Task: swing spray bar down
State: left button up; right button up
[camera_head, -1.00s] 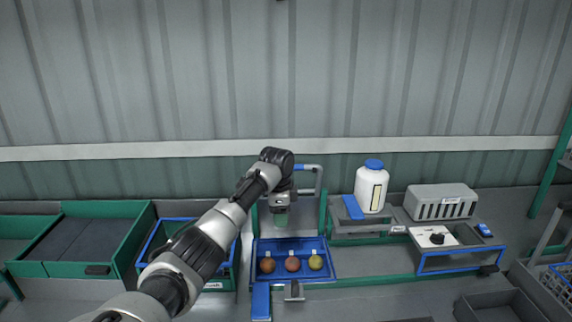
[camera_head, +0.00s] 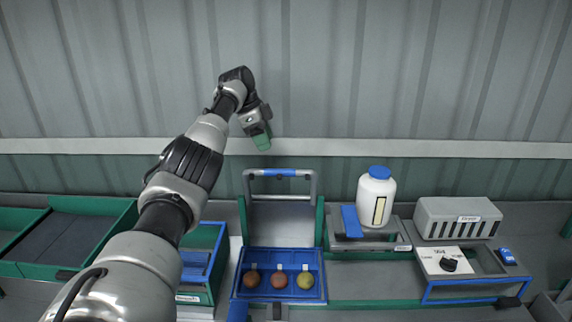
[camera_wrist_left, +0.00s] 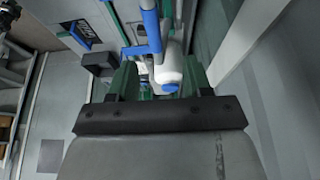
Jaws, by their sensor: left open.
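The spray bar (camera_head: 280,172) is a grey hoop with a blue sleeve on its top. In the head view it stands upright behind the blue tray (camera_head: 318,292), between two green posts. Its blue sleeve and grey tube also show beyond my fingers in the left wrist view (camera_wrist_left: 151,30). My left gripper (camera_head: 262,143) is raised above and slightly left of the bar, apart from it. Its green fingers are apart and empty in the left wrist view (camera_wrist_left: 160,82). My right gripper is not in view.
A white bottle with a blue cap (camera_head: 377,200) stands to the right, then a grey slotted box (camera_head: 458,217) and a dial panel (camera_head: 446,262). Green bins (camera_head: 100,208) are at the left. The corrugated wall is close behind.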

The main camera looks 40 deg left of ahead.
aim_at(275, 171)
pick_arm(q)
jog(key=shift+s+d+f+p, duration=0.15)
jog(key=shift+s+d+f, duration=0.15)
jog(key=shift+f, duration=0.2)
jog(key=shift+s+d+f+p, duration=0.15)
jog(key=shift+s+d+f, duration=0.05)
jog(key=shift+s+f, duration=0.25)
jog(key=p+x, duration=0.1)
jog(key=x, duration=0.2)
jog(key=shift+w+f, duration=0.15)
jog(key=f, duration=0.1)
jog(key=w+f, duration=0.1)
jog(key=shift+w+d+f+p, duration=0.3)
jog(key=shift+w+p, duration=0.05)
jog(key=shift+d+f, duration=0.2)
jog(key=shift+f, duration=0.3)
jog(key=shift+s, duration=0.1)
jog(key=shift+c, duration=0.8)
jog(key=c, duration=0.5)
jog(key=shift+c, duration=1.1)
grip_shut()
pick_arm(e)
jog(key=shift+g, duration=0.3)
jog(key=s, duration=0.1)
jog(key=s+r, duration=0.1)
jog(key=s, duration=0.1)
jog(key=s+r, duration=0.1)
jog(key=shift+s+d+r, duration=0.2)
